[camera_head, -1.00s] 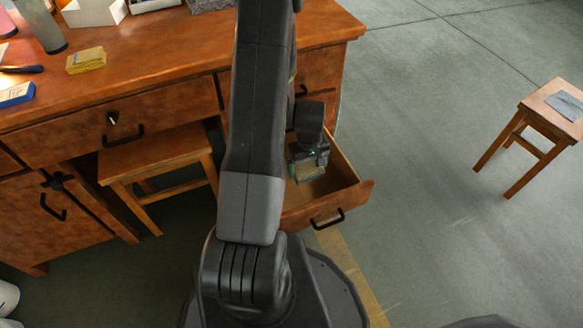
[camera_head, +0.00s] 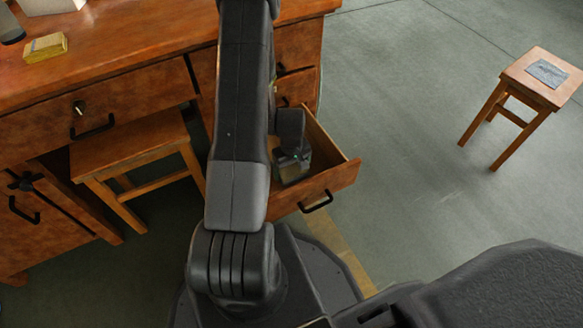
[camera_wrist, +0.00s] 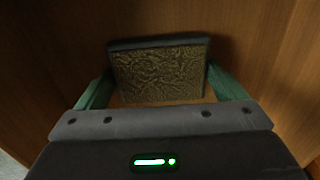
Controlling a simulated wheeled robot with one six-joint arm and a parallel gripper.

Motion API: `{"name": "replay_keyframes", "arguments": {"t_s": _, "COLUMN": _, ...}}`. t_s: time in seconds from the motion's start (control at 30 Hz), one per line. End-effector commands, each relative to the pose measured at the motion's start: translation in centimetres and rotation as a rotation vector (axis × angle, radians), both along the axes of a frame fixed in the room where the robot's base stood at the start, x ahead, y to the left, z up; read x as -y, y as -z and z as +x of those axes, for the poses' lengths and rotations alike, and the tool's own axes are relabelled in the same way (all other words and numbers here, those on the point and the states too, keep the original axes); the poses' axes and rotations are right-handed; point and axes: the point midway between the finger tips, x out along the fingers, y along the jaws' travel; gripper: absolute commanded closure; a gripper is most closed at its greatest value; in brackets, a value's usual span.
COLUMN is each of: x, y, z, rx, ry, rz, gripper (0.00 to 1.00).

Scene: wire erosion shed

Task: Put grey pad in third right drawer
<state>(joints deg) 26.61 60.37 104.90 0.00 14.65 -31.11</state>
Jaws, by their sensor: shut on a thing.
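The grey pad (camera_wrist: 160,72) is a flat block with a grey edge and a rough, brownish textured face in the wrist view. My gripper (camera_wrist: 160,86) is shut on it, with a green finger at each side. In the head view my gripper (camera_head: 291,172) points down inside the open drawer (camera_head: 337,187), in the right-hand stack of the desk. The drawer's wooden walls surround the pad in the wrist view. I cannot tell whether the pad touches the drawer floor. The pad is mostly hidden in the head view.
Closed drawers (camera_head: 298,47) are above the open one. A stool (camera_head: 150,150) stands under the desk (camera_head: 130,52). Another stool (camera_head: 517,72) with a grey sheet (camera_head: 547,73) on it stands far right. A yellow block (camera_head: 46,47) lies on the desktop. Floor to the right is clear.

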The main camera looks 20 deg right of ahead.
Motion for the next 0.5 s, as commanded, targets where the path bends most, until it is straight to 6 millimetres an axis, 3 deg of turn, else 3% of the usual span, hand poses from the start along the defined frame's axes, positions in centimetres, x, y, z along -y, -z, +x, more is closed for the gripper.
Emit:
{"name": "replay_keyframes", "arguments": {"t_s": 0.13, "x": -0.01, "y": 0.46, "z": -0.01, "rx": 0.0, "ry": 0.0, "rz": 0.0, "gripper": 0.4}}
{"name": "replay_keyframes", "arguments": {"t_s": 0.17, "x": -0.01, "y": 0.37, "z": -0.02, "rx": -0.001, "ry": 0.0, "rz": 0.0, "gripper": 0.06}}
{"name": "replay_keyframes", "arguments": {"t_s": 0.2, "x": -0.01, "y": 0.31, "z": -0.02, "rx": -0.001, "ry": 0.0, "rz": 0.0, "gripper": 0.0}}
{"name": "replay_keyframes", "arguments": {"t_s": 0.5, "x": -0.01, "y": -0.13, "z": -0.03, "rx": -0.001, "ry": 0.0, "rz": 0.0, "gripper": 0.0}}
